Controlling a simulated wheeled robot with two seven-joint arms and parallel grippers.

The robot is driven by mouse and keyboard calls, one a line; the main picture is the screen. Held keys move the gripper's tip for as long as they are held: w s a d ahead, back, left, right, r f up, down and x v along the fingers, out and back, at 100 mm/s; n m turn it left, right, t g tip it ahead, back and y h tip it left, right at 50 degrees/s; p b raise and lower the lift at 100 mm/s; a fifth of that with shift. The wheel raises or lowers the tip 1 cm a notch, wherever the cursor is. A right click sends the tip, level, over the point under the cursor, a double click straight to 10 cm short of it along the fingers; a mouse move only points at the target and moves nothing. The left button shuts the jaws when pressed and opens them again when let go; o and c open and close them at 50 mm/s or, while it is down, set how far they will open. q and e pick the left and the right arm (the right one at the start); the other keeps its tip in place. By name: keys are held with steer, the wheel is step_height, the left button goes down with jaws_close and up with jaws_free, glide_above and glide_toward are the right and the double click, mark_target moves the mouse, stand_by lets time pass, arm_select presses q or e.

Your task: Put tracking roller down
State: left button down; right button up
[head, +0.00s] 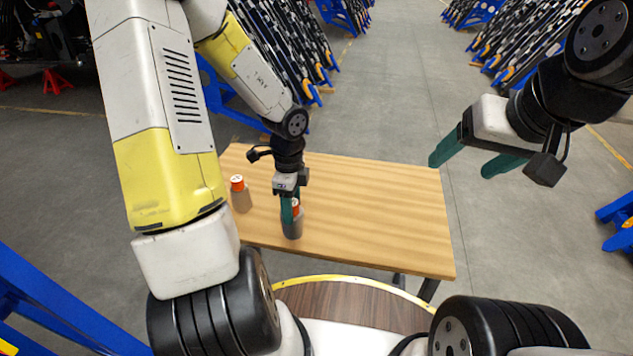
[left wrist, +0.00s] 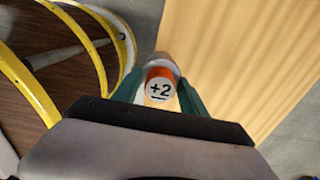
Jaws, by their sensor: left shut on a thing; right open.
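The tracking roller (head: 292,228) is a grey cylinder with an orange top, upright at the front edge of the wooden table (head: 380,210). My left gripper (head: 291,212) is shut on it from above. In the left wrist view the roller's orange end (left wrist: 160,87), marked "+2", sits between the green fingers of my left gripper (left wrist: 160,95). I cannot tell if its base touches the table. A second similar roller (head: 240,197) with an orange top stands at the table's left end. My right gripper (head: 478,163) is open and empty, to the right of the table.
The middle and right of the table are clear. Blue racks (head: 285,45) with dark tracks stand behind on the left, with more racks (head: 525,35) at the back right. A blue frame (head: 50,300) is at the lower left. Grey floor lies around the table.

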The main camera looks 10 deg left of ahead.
arm_select(q)
steer(key=w+d+f, duration=0.1)
steer(key=w+f, duration=0.3)
steer(key=w, duration=0.7)
steer(key=shift+d+f, duration=0.2)
steer(key=shift+f, duration=0.05)
steer(key=shift+w, duration=0.1)
steer(key=c, duration=0.6)
jaws_free()
steer(key=shift+f, duration=0.1)
